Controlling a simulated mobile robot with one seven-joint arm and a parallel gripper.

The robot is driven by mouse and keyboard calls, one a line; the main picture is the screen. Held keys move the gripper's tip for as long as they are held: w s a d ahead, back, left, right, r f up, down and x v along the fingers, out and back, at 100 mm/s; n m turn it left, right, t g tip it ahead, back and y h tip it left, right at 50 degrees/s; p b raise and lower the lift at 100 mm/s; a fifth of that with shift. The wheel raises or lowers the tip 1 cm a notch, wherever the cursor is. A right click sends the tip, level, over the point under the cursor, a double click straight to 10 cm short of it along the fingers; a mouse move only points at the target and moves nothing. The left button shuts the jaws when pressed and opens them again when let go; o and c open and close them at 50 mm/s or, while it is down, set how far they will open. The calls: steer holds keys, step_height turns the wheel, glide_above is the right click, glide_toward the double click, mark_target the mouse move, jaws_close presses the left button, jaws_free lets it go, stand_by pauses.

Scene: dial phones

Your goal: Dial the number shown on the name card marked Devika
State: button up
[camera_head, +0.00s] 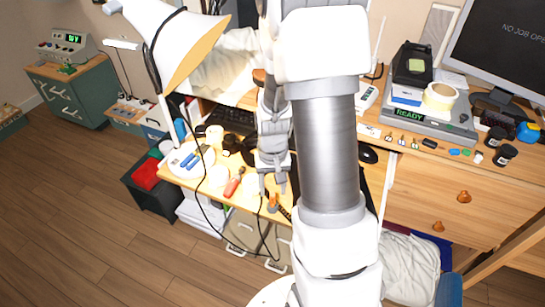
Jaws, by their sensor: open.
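My gripper (273,185) points down over the front of the cluttered wooden desk, left of my arm's large white and grey links. Its two fingers are apart, with nothing visible held between them. A small white device (367,96) lies right of my arm, partly hidden by it; I cannot tell whether it is a phone. No name card marked Devika can be made out, and no number is readable. My arm hides the middle of the desk.
A white lamp (180,40) stands at the left of the desk (243,198), near a dark keyboard (233,120) and a red-handled tool (234,182). A dark mouse (368,155) lies right of my arm. A monitor (505,45) and a device reading READY (410,115) stand at right.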

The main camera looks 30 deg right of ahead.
step_height(320, 180, up, 13)
steer(key=p, duration=0.3)
steer(key=shift+f, duration=0.15)
steer(key=s+a+r+n+t+p, duration=0.1)
steer(key=s+a+r+t+p, duration=0.1)
steer(key=r, duration=0.7)
steer(key=s+a+r+n+t+p, duration=0.1)
steer(key=s+a+r+p, duration=0.3)
steer(key=r, duration=0.5)
steer(key=s+a+r+n+t+p, duration=0.2)
steer(key=s+a+r+p, duration=0.2)
steer(key=r, duration=0.5)
steer(key=shift+s+a+r+t, duration=0.2)
steer(key=shift+s+r+t, duration=0.1)
steer(key=shift+s, duration=0.85)
